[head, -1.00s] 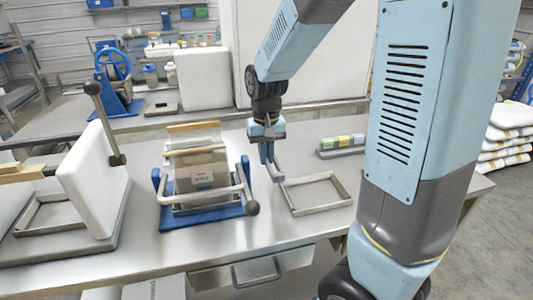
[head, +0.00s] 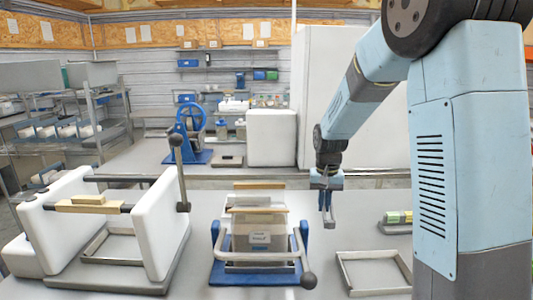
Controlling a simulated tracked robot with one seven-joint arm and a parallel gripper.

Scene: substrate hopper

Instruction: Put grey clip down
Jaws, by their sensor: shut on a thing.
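My gripper (head: 326,196) points down above the steel bench, right of the blue press stand. It is shut on the grey clip (head: 330,216), a small grey piece hanging below the fingers. The clip looks clear of the bench top, though its exact height is hard to judge. The fingers hide part of it.
A blue stand (head: 226,272) with a clear-fronted hopper and a ball-ended lever (head: 308,280) is just left of my gripper. An empty metal frame (head: 345,272) lies to the right. White side panels (head: 160,225) stand at left.

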